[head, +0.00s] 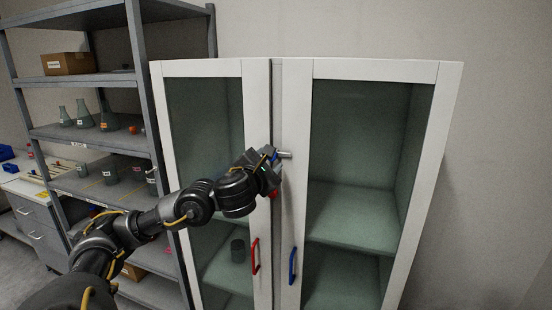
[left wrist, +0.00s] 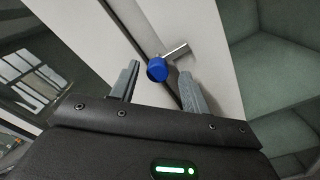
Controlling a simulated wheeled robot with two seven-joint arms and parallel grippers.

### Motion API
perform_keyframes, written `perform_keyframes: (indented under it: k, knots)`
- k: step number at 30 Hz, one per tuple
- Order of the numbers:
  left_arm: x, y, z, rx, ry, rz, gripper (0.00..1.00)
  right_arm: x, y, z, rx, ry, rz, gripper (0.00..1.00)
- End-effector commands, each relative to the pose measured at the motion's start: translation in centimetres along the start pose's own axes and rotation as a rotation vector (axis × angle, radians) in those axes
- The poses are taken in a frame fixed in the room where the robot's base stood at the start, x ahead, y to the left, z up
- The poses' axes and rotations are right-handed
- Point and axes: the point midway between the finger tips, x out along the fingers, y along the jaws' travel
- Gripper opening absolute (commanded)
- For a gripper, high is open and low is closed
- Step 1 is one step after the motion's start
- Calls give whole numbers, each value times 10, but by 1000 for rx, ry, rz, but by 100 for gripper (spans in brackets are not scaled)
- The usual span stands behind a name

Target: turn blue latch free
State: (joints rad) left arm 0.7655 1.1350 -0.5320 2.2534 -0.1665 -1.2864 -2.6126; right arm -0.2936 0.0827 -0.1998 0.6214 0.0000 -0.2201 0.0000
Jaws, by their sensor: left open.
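The blue latch has a round blue knob (left wrist: 157,69) with a metal bar (left wrist: 178,50) pointing to the upper right in the left wrist view. It sits at the seam between the two white doors of the cabinet. In the head view the bar (head: 285,154) sticks out to the right, and my gripper mostly hides the knob. My left gripper (left wrist: 158,85) is open, one finger on either side of the knob's near side. I cannot tell whether the fingers touch it. The left gripper (head: 272,164) also shows at the seam in the head view. My right gripper is not in view.
The cabinet has a red handle (head: 255,257) on the left door and a blue handle (head: 293,266) on the right door. Both doors look shut. A grey shelf rack (head: 92,80) with flasks and a box stands at the left. Bare wall lies to the right.

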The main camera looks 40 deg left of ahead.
Motion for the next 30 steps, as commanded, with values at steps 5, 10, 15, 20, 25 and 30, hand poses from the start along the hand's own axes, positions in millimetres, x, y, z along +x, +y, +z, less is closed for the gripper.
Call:
perform_keyframes:
  k: [5,10,15,20,25,30]
  knots:
    - [5,4,-5,-2,5,2,46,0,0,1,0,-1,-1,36]
    - [5,6,-7,-1,8,5,46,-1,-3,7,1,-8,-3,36]
    - [4,6,-8,-2,9,6,41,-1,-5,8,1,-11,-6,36]
    - [4,6,-8,-3,8,5,20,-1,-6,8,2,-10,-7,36]
    - [5,5,-6,-5,7,4,2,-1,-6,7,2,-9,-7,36]
    - [5,5,-5,-17,5,4,2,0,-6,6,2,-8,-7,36]
